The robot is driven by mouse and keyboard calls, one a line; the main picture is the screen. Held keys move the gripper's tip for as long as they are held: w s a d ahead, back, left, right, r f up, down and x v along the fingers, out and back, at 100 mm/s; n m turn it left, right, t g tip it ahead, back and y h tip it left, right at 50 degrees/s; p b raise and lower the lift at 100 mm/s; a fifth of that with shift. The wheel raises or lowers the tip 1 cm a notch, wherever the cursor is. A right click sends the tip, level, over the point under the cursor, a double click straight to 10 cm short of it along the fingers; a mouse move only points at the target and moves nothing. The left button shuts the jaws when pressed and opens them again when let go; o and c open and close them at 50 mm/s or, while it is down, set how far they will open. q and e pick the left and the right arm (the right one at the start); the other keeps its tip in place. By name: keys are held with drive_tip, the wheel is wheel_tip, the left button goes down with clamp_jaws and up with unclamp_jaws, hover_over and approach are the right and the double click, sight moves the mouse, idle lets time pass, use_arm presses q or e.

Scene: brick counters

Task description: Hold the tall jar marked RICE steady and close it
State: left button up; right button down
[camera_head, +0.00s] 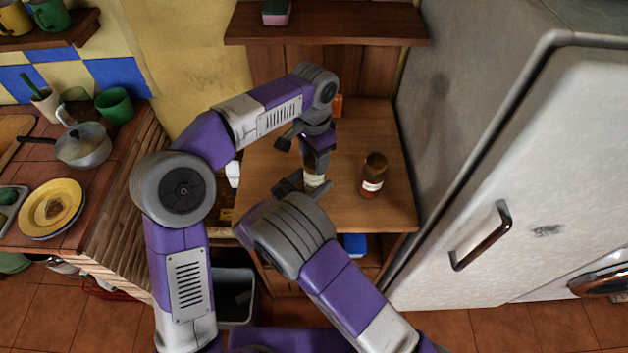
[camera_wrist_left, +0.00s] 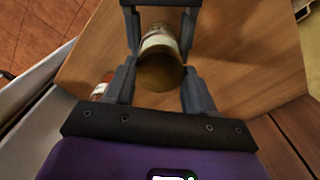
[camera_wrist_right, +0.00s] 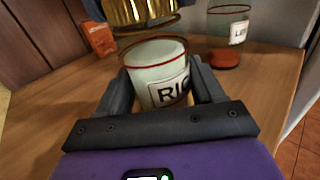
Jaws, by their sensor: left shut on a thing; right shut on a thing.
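The RICE jar (camera_wrist_right: 160,75) stands upright and open on the wooden counter, with pale contents and a red rim. Its label reads "RIC" in the right wrist view, the rest hidden by a finger. In the head view the jar (camera_head: 314,179) is partly hidden by my grippers. My right gripper (camera_wrist_right: 160,92) is shut around its body from the side. My left gripper (camera_wrist_left: 160,88) comes from above, shut on a round golden-brown lid (camera_wrist_left: 160,73). In the right wrist view the lid (camera_wrist_right: 140,14) is over the mouth, apparently with a small gap.
An orange box (camera_wrist_right: 100,38) is behind. The fridge (camera_head: 520,180) bounds the right side; a shelf (camera_head: 330,27) hangs above. The counter's right front is clear.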

use_arm(q)
drive_tip(key=m, duration=1.2)
drive_tip(key=shift+m, duration=0.3)
drive_tip(key=o, duration=1.2)
drive_tip(key=shift+o, duration=0.2)
wheel_tip(320, 180, up, 12)
